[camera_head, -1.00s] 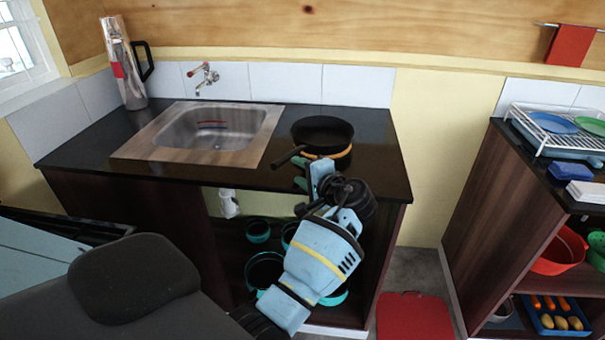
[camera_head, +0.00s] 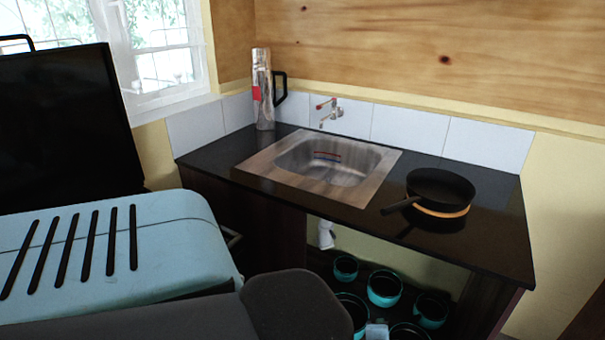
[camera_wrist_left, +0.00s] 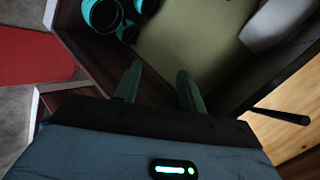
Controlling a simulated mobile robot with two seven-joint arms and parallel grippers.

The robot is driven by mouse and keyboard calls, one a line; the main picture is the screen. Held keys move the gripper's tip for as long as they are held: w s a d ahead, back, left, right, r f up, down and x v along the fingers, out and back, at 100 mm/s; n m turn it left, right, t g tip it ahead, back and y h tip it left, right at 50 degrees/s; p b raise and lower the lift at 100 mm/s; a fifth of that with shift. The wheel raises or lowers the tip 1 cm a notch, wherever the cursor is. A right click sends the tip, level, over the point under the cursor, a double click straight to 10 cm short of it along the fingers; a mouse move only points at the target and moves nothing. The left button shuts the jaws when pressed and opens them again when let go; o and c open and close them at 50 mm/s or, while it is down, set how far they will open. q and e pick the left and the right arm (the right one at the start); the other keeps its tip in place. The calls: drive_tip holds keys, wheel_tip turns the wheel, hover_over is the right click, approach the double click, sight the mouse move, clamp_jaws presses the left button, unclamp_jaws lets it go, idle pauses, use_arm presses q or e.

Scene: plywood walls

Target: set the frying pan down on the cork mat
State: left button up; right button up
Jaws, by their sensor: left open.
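The black frying pan (camera_head: 440,187) sits on the counter to the right of the sink, upright, its handle pointing left and forward. The round cork mat (camera_head: 445,214) shows as a tan rim under the pan's front edge; the pan hides the rest, and the pan appears to rest on it. My left gripper (camera_wrist_left: 160,85) is open and empty in the left wrist view, its two green fingers apart over the dark cabinet edge. A dark handle-like bar (camera_wrist_left: 281,116) lies at the right there, clear of the fingers. My right gripper is not in view.
The metal sink (camera_head: 335,163) lies left of the pan. A silver flask (camera_head: 264,95) stands at the back left of the dark counter (camera_head: 350,215). Several teal pots (camera_head: 384,288) stand on the shelf below. A red mat (camera_wrist_left: 35,50) lies on the floor.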

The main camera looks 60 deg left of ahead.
use_arm(q)
drive_tip(key=s+d+f+n+h, duration=0.1)
drive_tip(key=s+d+f+h, duration=0.2)
drive_tip(key=s, duration=0.4)
drive_tip(key=s+d+f+h, duration=0.2)
drive_tip(key=s+d+f, duration=0.25)
drive_tip(key=s, duration=0.25)
drive_tip(key=s+d+n+h, duration=0.2)
drive_tip(key=s+d, duration=0.1)
drive_tip(key=s, duration=0.4)
drive_tip(key=s+d+n+h, duration=0.1)
drive_tip(key=s+d, duration=0.2)
drive_tip(key=s, duration=0.5)
drive_tip(key=shift+r+n+h, duration=0.15)
drive_tip(key=shift+n+h, duration=0.25)
drive_tip(key=shift+c, duration=0.5)
drive_tip(key=shift+s, duration=0.1)
